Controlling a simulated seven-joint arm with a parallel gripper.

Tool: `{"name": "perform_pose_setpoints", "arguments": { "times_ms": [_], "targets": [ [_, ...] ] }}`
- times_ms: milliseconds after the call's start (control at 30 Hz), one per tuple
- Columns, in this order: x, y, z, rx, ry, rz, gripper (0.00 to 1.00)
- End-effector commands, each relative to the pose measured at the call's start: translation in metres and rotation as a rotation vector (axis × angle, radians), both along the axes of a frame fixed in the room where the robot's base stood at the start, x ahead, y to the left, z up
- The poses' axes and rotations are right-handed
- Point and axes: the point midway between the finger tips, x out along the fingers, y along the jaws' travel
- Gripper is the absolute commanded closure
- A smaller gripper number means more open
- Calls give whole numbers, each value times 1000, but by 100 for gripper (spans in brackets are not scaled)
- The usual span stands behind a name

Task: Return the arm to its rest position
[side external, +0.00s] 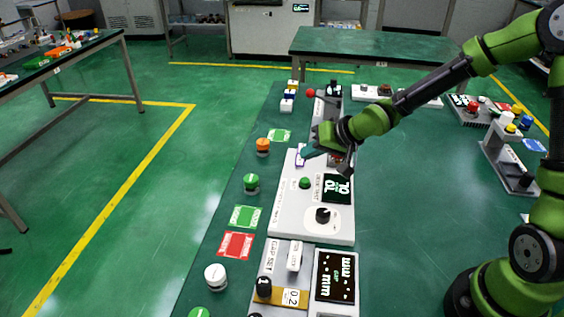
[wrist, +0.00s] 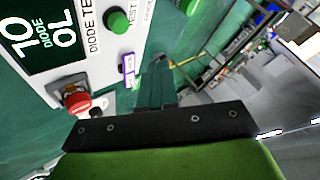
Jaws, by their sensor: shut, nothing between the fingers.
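My gripper (side external: 308,151) is at the end of my green and black arm, low over the far end of the white diode test panel (side external: 285,220). Its teal fingers are together with nothing between them, and they also show in the wrist view (wrist: 155,82). In the side view the fingertips appear close to a purple-outlined part (side external: 299,158) of the panel; I cannot tell whether they touch it. The wrist view shows that purple-outlined part (wrist: 128,70) left of the fingers, with a red button (wrist: 77,101) further left.
The panel carries a lit display (side external: 337,189), a green button (side external: 305,183) and a black knob (side external: 322,215). A cap set panel (side external: 268,260) adjoins it in front. Orange (side external: 263,146) and green (side external: 251,182) buttons stand to its left.

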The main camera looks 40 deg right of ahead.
Motion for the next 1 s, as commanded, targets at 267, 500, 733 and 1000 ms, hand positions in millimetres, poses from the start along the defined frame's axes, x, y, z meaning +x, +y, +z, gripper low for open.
{"name": "perform_pose_setpoints", "arguments": {
  "times_ms": [267,500,733,1000],
  "targets": [
    [-4,-1,-4,-19,19,16,100],
    [-60,-35,-18,-172,233,16,100],
    [-127,-59,23,-295,340,-14,100],
    [-205,-49,89,-239,294,-23,100]
  ]
}}
